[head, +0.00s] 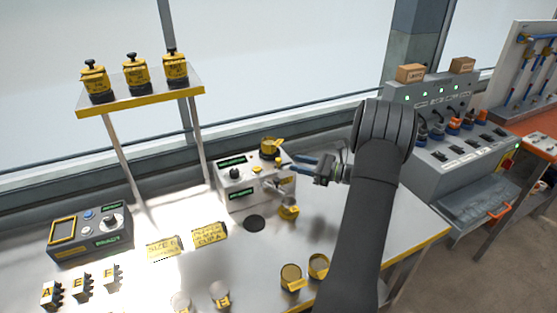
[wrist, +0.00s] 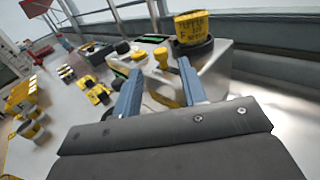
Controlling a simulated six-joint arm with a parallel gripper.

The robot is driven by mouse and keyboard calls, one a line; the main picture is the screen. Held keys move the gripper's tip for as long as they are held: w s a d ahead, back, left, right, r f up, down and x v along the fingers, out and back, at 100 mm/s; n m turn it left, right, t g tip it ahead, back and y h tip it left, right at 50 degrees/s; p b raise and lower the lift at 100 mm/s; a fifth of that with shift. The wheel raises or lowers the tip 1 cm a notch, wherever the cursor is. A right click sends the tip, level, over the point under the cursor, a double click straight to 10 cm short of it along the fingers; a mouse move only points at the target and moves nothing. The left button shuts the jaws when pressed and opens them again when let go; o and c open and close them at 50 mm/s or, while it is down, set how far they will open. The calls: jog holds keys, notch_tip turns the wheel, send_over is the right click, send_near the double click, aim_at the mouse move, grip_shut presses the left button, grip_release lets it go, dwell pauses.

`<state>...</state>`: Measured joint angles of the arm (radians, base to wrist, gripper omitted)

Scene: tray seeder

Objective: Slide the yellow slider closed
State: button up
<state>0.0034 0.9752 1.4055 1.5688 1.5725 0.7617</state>
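A pale grey seeder box (head: 228,192) stands at the middle of the bench, with a yellow-labelled cup (head: 270,147) on top. A small yellow knob, which looks like the slider (head: 257,169), sits on the box near its right end. In the wrist view the yellow knob (wrist: 160,56) shows between my finger lines, beyond the tips. My gripper (head: 300,162) is to the right of the box, its blue fingers pointing left at it. In the wrist view the gripper (wrist: 158,88) has its fingers spread with nothing held. I cannot tell how far the slider is open.
Two round cups (head: 291,275) stand nearer the bench front. A shelf (head: 140,102) with three yellow jars rises at the left. A control panel (head: 90,233) sits at the left end.

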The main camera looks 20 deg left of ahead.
aim_at(278, 159)
jog(key=a, duration=0.7)
jog(key=shift+a, duration=0.4)
grip_shut()
